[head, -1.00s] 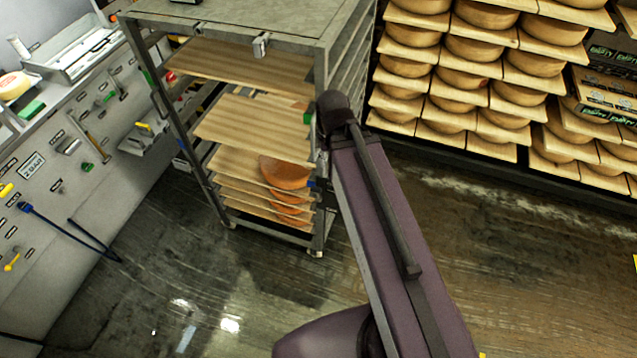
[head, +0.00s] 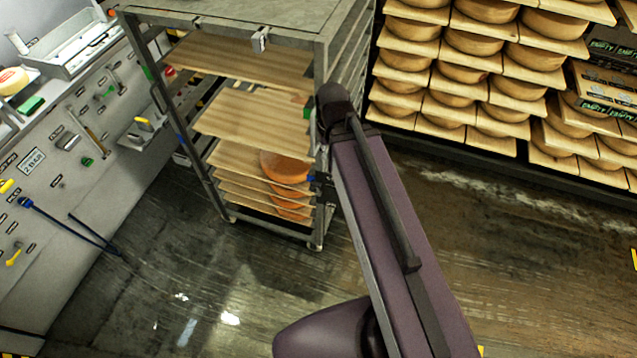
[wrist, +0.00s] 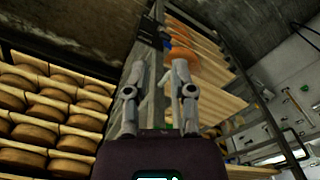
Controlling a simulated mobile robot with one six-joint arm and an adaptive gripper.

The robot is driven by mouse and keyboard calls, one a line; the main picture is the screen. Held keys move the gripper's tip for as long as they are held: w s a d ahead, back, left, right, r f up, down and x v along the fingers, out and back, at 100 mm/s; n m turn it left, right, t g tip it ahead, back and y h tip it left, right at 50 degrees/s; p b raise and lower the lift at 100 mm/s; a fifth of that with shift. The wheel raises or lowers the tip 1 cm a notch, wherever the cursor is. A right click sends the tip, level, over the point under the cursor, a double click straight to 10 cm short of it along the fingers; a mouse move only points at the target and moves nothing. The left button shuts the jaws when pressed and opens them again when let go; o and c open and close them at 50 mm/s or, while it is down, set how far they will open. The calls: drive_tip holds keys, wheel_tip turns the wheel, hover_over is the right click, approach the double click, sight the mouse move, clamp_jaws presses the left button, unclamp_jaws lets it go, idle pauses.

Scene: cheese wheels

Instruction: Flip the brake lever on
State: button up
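A grey metal rack cart (head: 215,20) with wooden shelves stands at the upper middle of the head view, on small casters (head: 316,247). I cannot clearly pick out a brake lever. A small metal latch-like part (head: 260,41) sits on the cart's top front edge. Dark and blue fittings (wrist: 151,36) show on the cart's post in the wrist view. My gripper (wrist: 158,72) is open and empty, its two fingers apart beside the cart's post. Whether they touch it cannot be told. In the head view my arm hides the gripper and part of the cart's right side.
Orange cheese wheels (head: 286,166) sit on the cart's lower boards. A large rack of cheese wheels (head: 470,43) fills the back right. A grey tool wall (head: 60,185) with hanging tools is at left. The wet floor (head: 235,285) in front of the cart is clear.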

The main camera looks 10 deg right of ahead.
drive_tip(key=shift+f, duration=0.15)
clamp_jaws()
wheel_tip(320, 180, down, 14)
drive_tip(key=b, duration=1.4)
